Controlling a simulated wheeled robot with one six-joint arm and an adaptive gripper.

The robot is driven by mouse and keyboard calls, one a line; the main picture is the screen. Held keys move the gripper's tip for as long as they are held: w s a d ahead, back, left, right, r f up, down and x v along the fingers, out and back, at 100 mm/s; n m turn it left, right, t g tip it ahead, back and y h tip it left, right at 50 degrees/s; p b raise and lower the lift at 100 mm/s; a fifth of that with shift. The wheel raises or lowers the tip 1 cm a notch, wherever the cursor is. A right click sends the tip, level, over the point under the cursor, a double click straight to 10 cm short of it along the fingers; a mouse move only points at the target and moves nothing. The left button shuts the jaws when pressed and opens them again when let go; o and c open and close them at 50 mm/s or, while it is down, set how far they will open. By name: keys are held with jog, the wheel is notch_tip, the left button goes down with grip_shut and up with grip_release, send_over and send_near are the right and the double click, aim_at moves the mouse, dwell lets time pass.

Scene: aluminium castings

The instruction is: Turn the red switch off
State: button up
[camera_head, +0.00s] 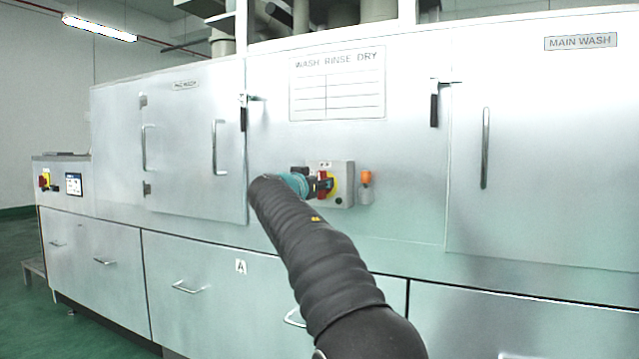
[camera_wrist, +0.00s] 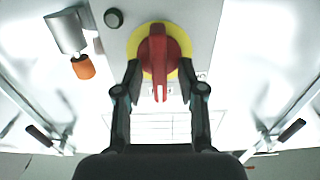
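The red switch (camera_wrist: 158,55) is a red handle on a round yellow plate (camera_wrist: 183,68), near the top middle of the wrist view. Its handle runs up and down in that view. In the head view the red switch (camera_head: 331,182) is on a grey box on the machine's front, partly hidden by my gripper. My gripper (camera_wrist: 159,80) is open, with one dark finger on each side of the red handle and a visible gap to it on both sides. In the head view my gripper (camera_head: 322,187) is right at the box; its fingertips are hard to make out there.
The grey box (camera_head: 346,171) carries a dark round button (camera_wrist: 113,18). An orange-topped fitting (camera_head: 366,178) is beside it. A second red-and-yellow switch (camera_head: 44,181) is on the far-left panel. Door handles (camera_head: 216,147) stick out from the machine.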

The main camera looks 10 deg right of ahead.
grip_shut()
jog(key=shift+w+a+f+n+p, duration=0.15)
jog(key=shift+n+p, duration=0.45)
jog(key=shift+n, duration=2.4)
jog(key=shift+a+f+n+p, duration=0.15)
jog(key=shift+n+p, duration=0.45)
jog(key=shift+n, duration=2.4)
jog(key=shift+w+a+f+n+p, duration=0.15)
jog(key=shift+n+p, duration=0.45)
jog(key=shift+n, duration=2.4)
grip_release()
